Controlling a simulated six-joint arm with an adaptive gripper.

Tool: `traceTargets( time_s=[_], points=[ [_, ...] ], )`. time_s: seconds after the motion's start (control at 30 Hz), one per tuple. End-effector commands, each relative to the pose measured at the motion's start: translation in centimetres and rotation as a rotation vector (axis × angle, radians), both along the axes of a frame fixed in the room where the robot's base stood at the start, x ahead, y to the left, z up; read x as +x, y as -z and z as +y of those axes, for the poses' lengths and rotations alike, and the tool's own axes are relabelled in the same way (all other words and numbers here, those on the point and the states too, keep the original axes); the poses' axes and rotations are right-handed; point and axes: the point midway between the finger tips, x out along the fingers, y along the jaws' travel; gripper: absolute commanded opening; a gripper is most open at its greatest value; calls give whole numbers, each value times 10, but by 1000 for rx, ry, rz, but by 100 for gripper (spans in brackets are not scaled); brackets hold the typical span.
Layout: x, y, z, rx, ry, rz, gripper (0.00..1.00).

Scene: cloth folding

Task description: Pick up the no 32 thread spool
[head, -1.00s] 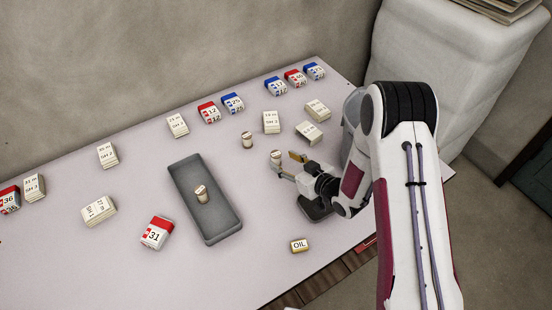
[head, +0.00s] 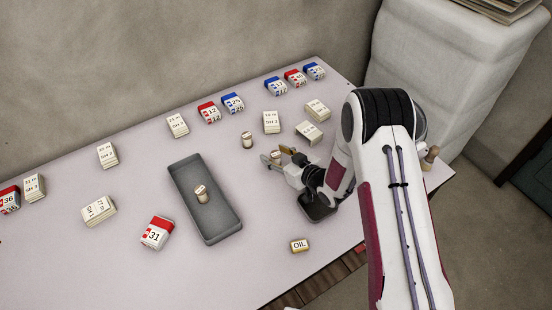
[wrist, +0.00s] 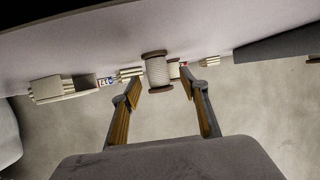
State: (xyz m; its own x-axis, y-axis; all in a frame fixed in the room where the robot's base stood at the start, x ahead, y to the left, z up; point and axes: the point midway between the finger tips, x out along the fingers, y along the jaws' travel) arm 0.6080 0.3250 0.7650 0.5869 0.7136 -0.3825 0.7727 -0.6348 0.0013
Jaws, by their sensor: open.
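A thread spool (head: 276,155) with pale thread and brown ends stands on the table between the fingertips of my gripper (head: 278,157) in the head view. Its number is not legible. In the wrist view the same spool (wrist: 157,70) sits at the fingertips of my gripper (wrist: 161,84); I cannot tell how deep it is between them. My gripper is open, with one finger on each side of the spool and no clear contact. Other spools stand behind and left (head: 247,140), in the grey tray (head: 230,217), and at the right table end (head: 430,157).
Card boxes with blue and red tops (head: 294,78) line the back edge. White card stacks (head: 309,132) stand just behind my gripper. A red-topped box marked 31 (head: 157,233) and an OIL tin (head: 299,246) are at the front.

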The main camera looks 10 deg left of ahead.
Motion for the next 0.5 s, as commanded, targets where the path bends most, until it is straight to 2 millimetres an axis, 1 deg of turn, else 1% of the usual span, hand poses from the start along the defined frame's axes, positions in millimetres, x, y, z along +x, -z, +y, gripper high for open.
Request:
traceTargets(
  time_s=[0.43,0.47,0.5],
  points=[
    [0,0,0,-1,0,1,44],
    [0,0,0,-1,0,1,41],
    [0,0,0,-1,0,1,31]
  ],
)
